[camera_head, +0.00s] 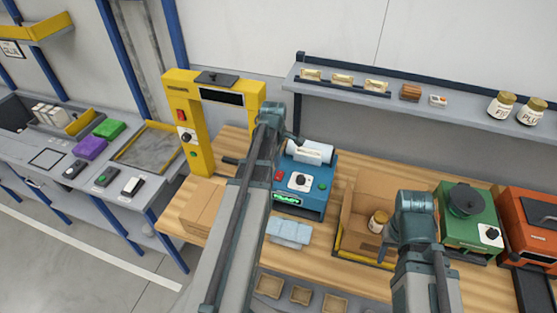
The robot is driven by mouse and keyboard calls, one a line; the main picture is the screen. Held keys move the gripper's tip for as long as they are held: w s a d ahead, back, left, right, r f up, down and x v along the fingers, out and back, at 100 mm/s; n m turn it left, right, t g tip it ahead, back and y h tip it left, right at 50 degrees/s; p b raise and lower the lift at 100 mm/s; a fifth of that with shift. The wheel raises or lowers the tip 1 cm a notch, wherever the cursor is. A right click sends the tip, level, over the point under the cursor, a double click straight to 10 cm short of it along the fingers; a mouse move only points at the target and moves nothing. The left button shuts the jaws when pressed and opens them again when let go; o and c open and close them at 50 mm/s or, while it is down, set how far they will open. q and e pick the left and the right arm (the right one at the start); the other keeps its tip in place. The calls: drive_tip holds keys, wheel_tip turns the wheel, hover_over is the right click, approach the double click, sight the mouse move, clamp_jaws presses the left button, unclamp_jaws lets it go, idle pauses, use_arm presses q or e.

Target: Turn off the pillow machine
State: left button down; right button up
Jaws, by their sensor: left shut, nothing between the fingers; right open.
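The pillow machine appears to be the blue box (318,199) on the wooden table, with a white roll (311,152) on top. Its front has a white dial with a dark knob (300,181), a red button (279,175), a green button (322,187) and a lit green display (286,197). A strip of pale blue pillows (289,232) lies in front of it. My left gripper (297,139) is shut and empty, by the left end of the roll; contact cannot be told. My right gripper (384,256) is open, over the cardboard box and partly hidden by my wrist.
A yellow frame (199,140) stands left of the machine, with a closed carton (203,204) in front. An open cardboard box (357,215) with a jar (377,221) is to the right, then a green machine (458,231) and an orange one (529,225). A shelf (450,103) runs behind.

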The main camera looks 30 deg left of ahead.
use_arm(q)
wheel_tip(320, 180, up, 8)
drive_tip(key=p, duration=0.6)
hover_over(280, 173)
drive_tip(key=s, duration=0.4)
drive_tip(key=shift+w+d+f, duration=0.2)
drive_tip(key=shift+f, duration=0.05)
drive_tip(key=shift+w, duration=0.15)
drive_tip(key=shift+w+r, duration=0.1)
drive_tip(key=shift+w, duration=0.6)
drive_tip(key=f+b, duration=0.4)
drive_tip(key=w+f+b, duration=0.1)
drive_tip(key=f+b, duration=0.8)
drive_tip(key=f, duration=0.1)
drive_tip(key=shift+w+a, duration=0.25)
drive_tip(key=shift+w, duration=0.05)
